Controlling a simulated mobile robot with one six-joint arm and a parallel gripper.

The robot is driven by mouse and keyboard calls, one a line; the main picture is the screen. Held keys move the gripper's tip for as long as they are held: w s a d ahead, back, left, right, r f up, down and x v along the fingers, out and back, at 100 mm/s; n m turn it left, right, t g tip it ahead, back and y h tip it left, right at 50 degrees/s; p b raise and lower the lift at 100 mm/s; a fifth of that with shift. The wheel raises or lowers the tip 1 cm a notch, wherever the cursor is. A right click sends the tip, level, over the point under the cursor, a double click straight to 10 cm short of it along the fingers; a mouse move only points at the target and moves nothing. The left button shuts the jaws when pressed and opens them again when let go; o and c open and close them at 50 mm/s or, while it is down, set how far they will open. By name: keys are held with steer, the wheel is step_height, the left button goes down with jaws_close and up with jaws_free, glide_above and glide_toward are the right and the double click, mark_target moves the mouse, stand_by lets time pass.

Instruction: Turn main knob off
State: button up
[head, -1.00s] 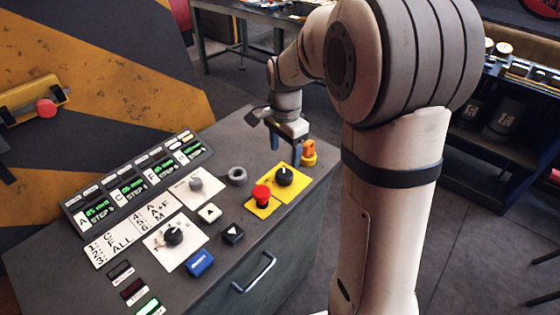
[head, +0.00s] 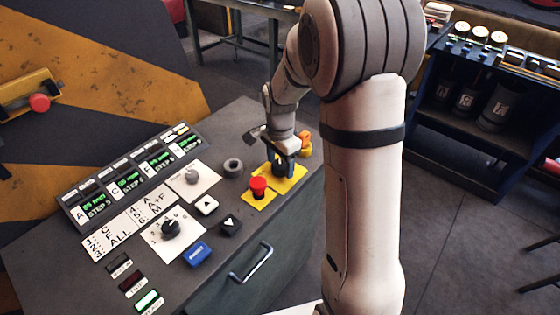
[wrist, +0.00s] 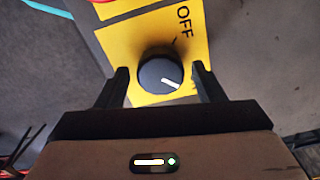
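The main knob (wrist: 158,76) is a dark round knob with a white pointer line on a yellow plate (wrist: 125,38). In the wrist view the pointer aims to the lower right, and the word OFF is printed at the upper right of the knob. My gripper (wrist: 160,71) is open, with one finger on each side of the knob and a gap visible on both sides. In the head view my gripper (head: 284,168) is down at the yellow plate (head: 296,181) and mostly hides the knob.
A red button (head: 258,186) on a yellow plate stands just in front of the gripper. A grey ring (head: 233,167) is to the left, and an orange part (head: 305,144) is behind to the right. Other dials and buttons cover the panel's left side.

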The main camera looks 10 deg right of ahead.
steer(key=c, duration=0.9)
steer(key=shift+o, duration=0.2)
steer(key=shift+n, duration=0.3)
steer(key=n+b, duration=0.1)
steer(key=n, duration=0.2)
steer(key=shift+n, duration=0.4)
steer(key=n, duration=0.4)
steer(key=shift+b, duration=0.35)
steer(key=n, duration=0.5)
steer(key=shift+n+b, duration=0.5)
steer(key=shift+n, duration=1.7)
